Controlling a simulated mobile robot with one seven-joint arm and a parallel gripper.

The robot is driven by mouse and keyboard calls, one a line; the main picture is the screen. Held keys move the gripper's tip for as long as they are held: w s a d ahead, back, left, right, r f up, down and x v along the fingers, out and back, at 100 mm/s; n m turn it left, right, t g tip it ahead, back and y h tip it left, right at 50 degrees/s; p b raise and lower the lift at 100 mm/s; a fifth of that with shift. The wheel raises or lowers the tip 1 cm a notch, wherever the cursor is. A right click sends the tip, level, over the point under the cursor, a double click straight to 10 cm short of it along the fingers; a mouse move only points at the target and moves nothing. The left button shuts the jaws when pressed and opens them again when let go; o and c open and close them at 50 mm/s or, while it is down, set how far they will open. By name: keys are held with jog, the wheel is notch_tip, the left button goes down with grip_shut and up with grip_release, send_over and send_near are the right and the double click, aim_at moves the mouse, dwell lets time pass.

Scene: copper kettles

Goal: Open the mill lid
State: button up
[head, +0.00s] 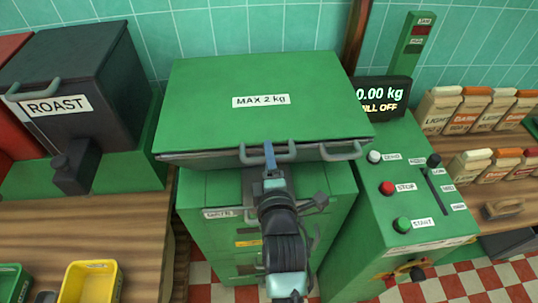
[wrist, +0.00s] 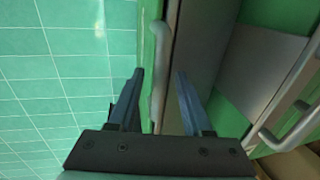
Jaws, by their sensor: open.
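The mill lid (head: 225,90) is a broad green panel with a "MAX 2 kg" label. Its front edge carries two grey bar handles, a left one (head: 284,155) and a right one (head: 343,154). My gripper (head: 269,150) is at the left handle. In the wrist view my gripper (wrist: 160,80) is open, with a grey handle (wrist: 158,45) between its two blue fingers, which are apart. I cannot tell whether a finger touches the handle. The lid's green edge shows beside it in the wrist view. A grey strip shows under the lid's front edge; whether there is a gap is unclear.
A green control panel (head: 440,225) with buttons stands right of the mill, below a display (head: 385,98) reading 0.00 kg. A dark roast box (head: 85,90) stands left. A yellow bin (head: 90,283) is at lower left. A tiled wall (head: 260,25) is behind.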

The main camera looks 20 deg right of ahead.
grip_shut()
dwell(0.3)
dwell(1.2)
